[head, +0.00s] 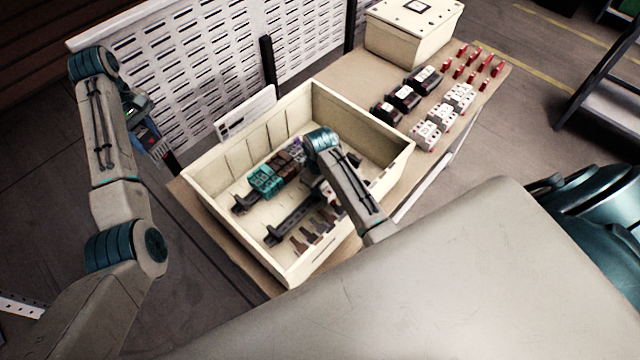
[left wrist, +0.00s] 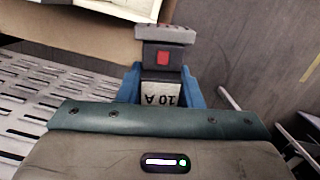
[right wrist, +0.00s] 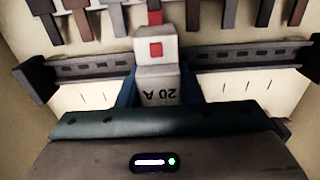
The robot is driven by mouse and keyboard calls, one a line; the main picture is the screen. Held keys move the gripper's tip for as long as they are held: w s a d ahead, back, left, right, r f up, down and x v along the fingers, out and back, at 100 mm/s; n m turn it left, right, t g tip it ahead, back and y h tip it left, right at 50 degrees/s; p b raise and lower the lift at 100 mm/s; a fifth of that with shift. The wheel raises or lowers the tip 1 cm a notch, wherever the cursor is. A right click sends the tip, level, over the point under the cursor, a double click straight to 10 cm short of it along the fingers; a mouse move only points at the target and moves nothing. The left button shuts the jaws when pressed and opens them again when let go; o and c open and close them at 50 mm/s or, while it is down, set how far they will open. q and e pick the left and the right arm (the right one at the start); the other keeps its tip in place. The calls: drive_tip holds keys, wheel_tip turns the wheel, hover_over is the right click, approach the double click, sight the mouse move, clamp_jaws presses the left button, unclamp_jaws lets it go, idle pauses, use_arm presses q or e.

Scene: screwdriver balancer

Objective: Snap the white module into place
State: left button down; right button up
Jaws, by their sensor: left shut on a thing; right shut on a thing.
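The white module, marked 20 A with a red square, shows in the right wrist view (right wrist: 158,50). My right gripper (head: 328,193) is inside the cream crate (head: 232,221) and shut on this module. In the right wrist view the module is in front of the dark slotted rail (right wrist: 240,57), which runs out on both sides; whether it is seated is hidden. The rail also shows in the head view (head: 292,217). My left gripper (head: 150,143) is outside the crate, to its left, shut on a dark grey module (left wrist: 162,57) marked 10 A with a red square.
A second rail in the crate carries teal modules (head: 264,183) and brown ones (head: 286,162). On the table at right stand black modules (head: 404,97), white modules (head: 426,133) and small red parts (head: 486,66). A closed cream box (head: 412,42) stands behind. A perforated panel (head: 200,75) is behind the crate.

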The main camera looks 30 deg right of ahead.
use_arm(q)
drive_tip(key=shift+r, duration=0.2)
use_arm(e)
drive_tip(key=o, duration=1.2)
drive_tip(key=shift+f, duration=0.1)
drive_tip(key=shift+c, duration=0.2)
use_arm(q)
drive_tip(key=shift+f, duration=0.1)
wheel_tip(320, 180, down, 2)
drive_tip(key=shift+b, duration=0.9)
use_arm(e)
wheel_tip(320, 180, up, 11)
drive_tip(key=shift+w+r, duration=0.1)
drive_tip(key=shift+r, duration=0.4)
